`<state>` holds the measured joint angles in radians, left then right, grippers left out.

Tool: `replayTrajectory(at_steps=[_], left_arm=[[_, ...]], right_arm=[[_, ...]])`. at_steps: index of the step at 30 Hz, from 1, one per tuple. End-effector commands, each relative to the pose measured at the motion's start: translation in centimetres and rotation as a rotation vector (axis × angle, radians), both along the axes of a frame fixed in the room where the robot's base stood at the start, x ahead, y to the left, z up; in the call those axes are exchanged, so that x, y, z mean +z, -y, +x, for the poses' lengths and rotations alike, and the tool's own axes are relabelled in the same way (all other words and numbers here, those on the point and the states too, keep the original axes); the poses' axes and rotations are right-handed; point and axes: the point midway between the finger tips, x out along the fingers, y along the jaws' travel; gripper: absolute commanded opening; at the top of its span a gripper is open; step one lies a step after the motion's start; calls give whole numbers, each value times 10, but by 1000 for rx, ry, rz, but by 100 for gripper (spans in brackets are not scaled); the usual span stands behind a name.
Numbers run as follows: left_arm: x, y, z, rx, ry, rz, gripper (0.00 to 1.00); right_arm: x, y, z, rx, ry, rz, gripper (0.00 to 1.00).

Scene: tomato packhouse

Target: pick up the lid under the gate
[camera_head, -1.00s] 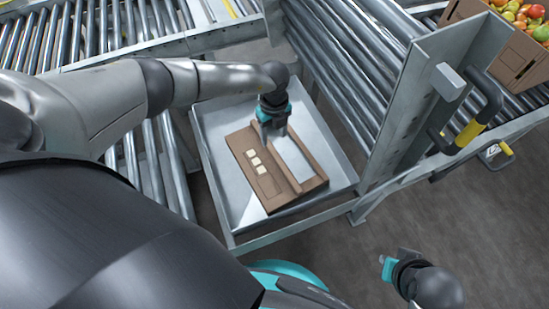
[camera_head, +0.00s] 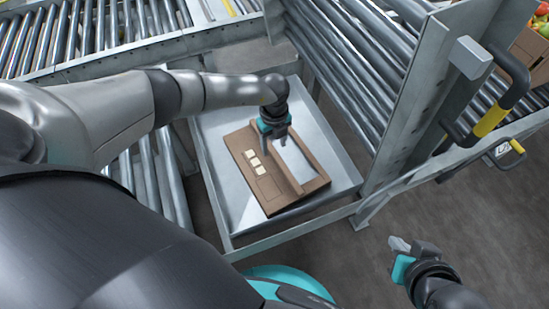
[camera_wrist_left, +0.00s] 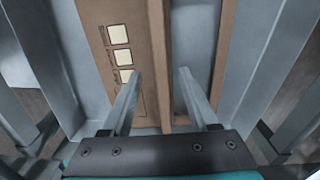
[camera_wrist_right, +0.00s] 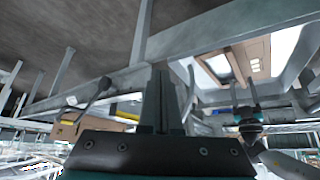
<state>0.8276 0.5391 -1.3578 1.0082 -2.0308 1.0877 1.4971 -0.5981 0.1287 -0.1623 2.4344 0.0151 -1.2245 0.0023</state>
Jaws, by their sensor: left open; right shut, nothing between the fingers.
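The brown cardboard lid (camera_head: 262,185) lies flat in a grey metal tray (camera_head: 228,205). It has several pale square labels and a long opening showing grey. My left gripper (camera_head: 276,140) is above the lid's far part, pointing down. In the left wrist view the lid (camera_wrist_left: 120,15) lies below the open fingers (camera_wrist_left: 155,95), which are on either side of a raised brown strip. Contact with the lid cannot be told. My right gripper (camera_head: 397,255) is shut and empty, low at the right, away from the lid. The right wrist view shows the lid (camera_wrist_right: 258,62) in the distance.
An upright grey metal plate (camera_head: 425,90) with a yellow-and-black handle (camera_head: 490,120) stands right of the tray. Roller conveyors (camera_head: 335,60) run behind and beside it. A produce carton (camera_head: 530,55) is at the upper right. Bare floor lies at the lower right.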

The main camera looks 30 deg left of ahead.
Motion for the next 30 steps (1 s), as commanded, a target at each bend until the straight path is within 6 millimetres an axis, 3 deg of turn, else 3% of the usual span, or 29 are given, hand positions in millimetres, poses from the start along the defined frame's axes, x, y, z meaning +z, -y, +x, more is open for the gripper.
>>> replayTrajectory(at_steps=[15,30], left_arm=[[-21,1,1,0,1,-1,60],[-37,2,1,0,1,-1,60]], right_arm=[[-4,-36,26,45,256,122,0],[5,-61,35,61,457,229,0]])
